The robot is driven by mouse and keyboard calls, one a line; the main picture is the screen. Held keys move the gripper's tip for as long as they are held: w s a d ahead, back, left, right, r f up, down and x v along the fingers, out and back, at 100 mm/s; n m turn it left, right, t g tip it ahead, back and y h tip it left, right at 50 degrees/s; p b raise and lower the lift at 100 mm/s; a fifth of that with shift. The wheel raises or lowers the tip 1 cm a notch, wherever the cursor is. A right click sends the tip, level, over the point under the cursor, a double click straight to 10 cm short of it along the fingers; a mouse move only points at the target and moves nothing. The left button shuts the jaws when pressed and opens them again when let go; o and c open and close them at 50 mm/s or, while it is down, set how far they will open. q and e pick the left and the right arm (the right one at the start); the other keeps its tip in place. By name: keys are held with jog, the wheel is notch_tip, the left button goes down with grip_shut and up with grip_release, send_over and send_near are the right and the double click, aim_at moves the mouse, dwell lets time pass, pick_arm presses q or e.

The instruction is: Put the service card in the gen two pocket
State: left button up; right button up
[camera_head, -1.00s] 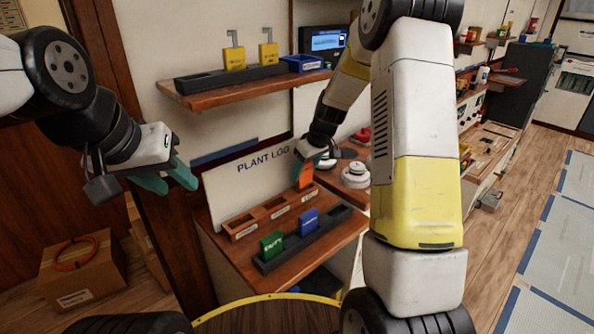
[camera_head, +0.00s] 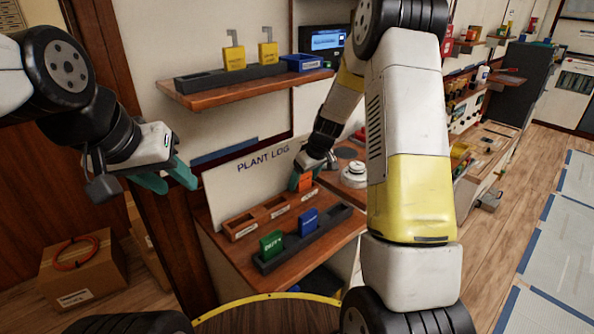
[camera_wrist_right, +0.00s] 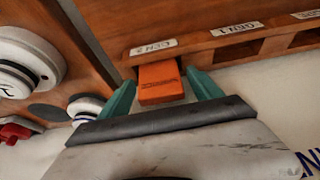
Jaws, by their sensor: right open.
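The orange service card (camera_head: 305,183) stands in the right-end pocket of the wooden rack (camera_head: 240,232) on the desk. In the right wrist view, the card (camera_wrist_right: 161,83) is at the pocket labelled GEN 2 (camera_wrist_right: 153,46), its lower part hidden inside. My right gripper (camera_head: 303,178) is at the card. In the wrist view its teal fingers (camera_wrist_right: 160,80) are open, one on each side of the card, with small gaps. My left gripper (camera_head: 166,180) is open and empty, in the air left of the desk.
A dark rack (camera_head: 333,220) in front holds a green card (camera_head: 271,244) and a blue card (camera_head: 308,221). A shelf (camera_head: 210,94) above carries two yellow padlocks and a blue tray (camera_head: 303,63). White round knobs (camera_wrist_right: 22,65) stand close beside the right gripper.

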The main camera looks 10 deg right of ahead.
jog(key=s+d+r+m, duration=0.1)
jog(key=s+r, duration=0.4)
jog(key=r, duration=0.4)
jog(key=s+d+r, duration=0.1)
jog(key=s+r, duration=0.4)
jog(key=r, duration=0.4)
jog(key=s+r+m+t, duration=0.1)
jog(key=s+r+m, duration=0.1)
jog(key=s, duration=0.9)
jog(key=s+a+r+m+t, duration=0.1)
jog(key=s+r+m, duration=0.2)
jog(key=s, duration=0.9)
jog(key=shift+r+t, duration=0.3)
jog(key=shift+r, duration=0.35)
